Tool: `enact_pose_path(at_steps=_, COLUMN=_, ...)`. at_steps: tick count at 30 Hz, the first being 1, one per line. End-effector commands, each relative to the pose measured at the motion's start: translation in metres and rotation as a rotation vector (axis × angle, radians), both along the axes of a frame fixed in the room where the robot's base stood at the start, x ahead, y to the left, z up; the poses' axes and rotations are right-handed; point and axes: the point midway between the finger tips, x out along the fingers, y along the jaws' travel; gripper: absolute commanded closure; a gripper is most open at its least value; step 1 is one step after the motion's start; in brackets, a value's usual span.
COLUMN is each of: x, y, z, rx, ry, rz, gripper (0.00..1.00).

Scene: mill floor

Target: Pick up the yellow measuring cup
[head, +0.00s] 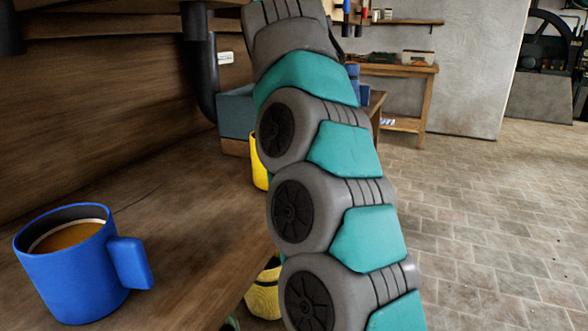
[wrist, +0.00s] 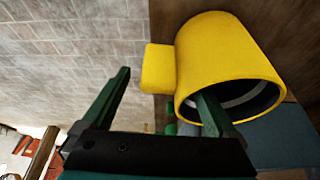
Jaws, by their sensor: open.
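The yellow measuring cup (wrist: 222,48) fills the upper right of the wrist view, its dark open mouth facing down and right in the picture and its blocky handle (wrist: 158,68) pointing left. In the head view a strip of the yellow cup (head: 259,161) shows on the wooden bench, mostly hidden behind my arm. My gripper (wrist: 166,83) is open, with two dark green fingers. The right finger overlaps the cup's mouth; I cannot tell whether its tip is inside. The left finger is apart from the cup, below the handle. The head view hides the gripper.
A blue mug (head: 70,268) with brown liquid stands on the bench (head: 180,215) at the near left. A grey-blue box (head: 236,113) sits beyond the cup. Another yellow object (head: 264,292) is below the bench edge, partly hidden. Tiled floor (head: 480,220) to the right is clear.

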Motion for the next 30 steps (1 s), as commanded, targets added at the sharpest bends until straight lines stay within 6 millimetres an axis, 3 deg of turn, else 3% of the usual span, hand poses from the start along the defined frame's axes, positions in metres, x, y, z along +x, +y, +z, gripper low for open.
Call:
enact_pose_path(at_steps=2, x=0.0004, y=0.0039, z=-0.0075, rx=0.000, ry=0.000, rz=0.001, gripper=0.07)
enact_pose_path(at_steps=10, x=0.0007, y=0.0045, z=-0.0067, rx=0.000, ry=-0.001, rz=0.000, gripper=0.07)
enact_pose_path(at_steps=30, x=0.0007, y=0.0043, z=-0.0068, rx=0.000, ry=-0.001, rz=-0.001, gripper=0.82)
